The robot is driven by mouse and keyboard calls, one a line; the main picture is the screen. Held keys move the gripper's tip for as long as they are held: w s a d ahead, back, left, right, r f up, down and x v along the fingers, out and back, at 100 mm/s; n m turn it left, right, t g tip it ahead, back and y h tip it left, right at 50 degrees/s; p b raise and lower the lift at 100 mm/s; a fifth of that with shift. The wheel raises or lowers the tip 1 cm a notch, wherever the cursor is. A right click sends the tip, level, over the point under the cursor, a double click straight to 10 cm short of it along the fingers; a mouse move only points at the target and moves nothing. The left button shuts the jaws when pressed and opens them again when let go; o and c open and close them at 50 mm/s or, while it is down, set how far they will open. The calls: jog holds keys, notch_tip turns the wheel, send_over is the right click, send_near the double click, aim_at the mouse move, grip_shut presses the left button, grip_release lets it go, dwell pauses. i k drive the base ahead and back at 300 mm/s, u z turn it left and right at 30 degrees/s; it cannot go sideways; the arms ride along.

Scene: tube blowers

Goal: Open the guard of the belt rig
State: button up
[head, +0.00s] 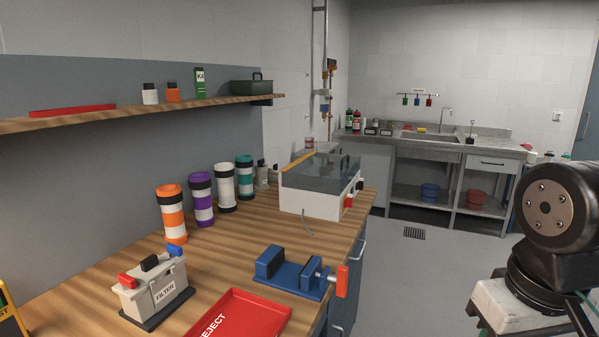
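A white box-shaped machine (308,204) with a smoky see-through cover (322,177) stands at the far end of the wooden bench; it looks like the belt rig and its guard. The cover lies down over the top of the box. A dark handle (345,162) shows at its right side, and a yellow strip (299,159) runs along its back left edge. Red and dark knobs (350,200) are on the right face. What is inside is hard to make out. My gripper is not in view; only dark links of my arm show at the right edge.
A shelf (140,113) hangs above. Open floor (410,275) lies right of the bench, with a sink counter (430,147) behind.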

aim_at(332, 166)
jog(key=i, duration=0.2)
jog(key=u, duration=0.05)
jog(key=k, duration=0.6)
jog(key=z, duration=0.65)
jog(key=i, duration=0.8)
jog(key=z, duration=0.65)
jog(key=i, duration=0.7)
jog(key=u, duration=0.6)
jog(key=i, duration=0.75)
jog(key=u, duration=0.65)
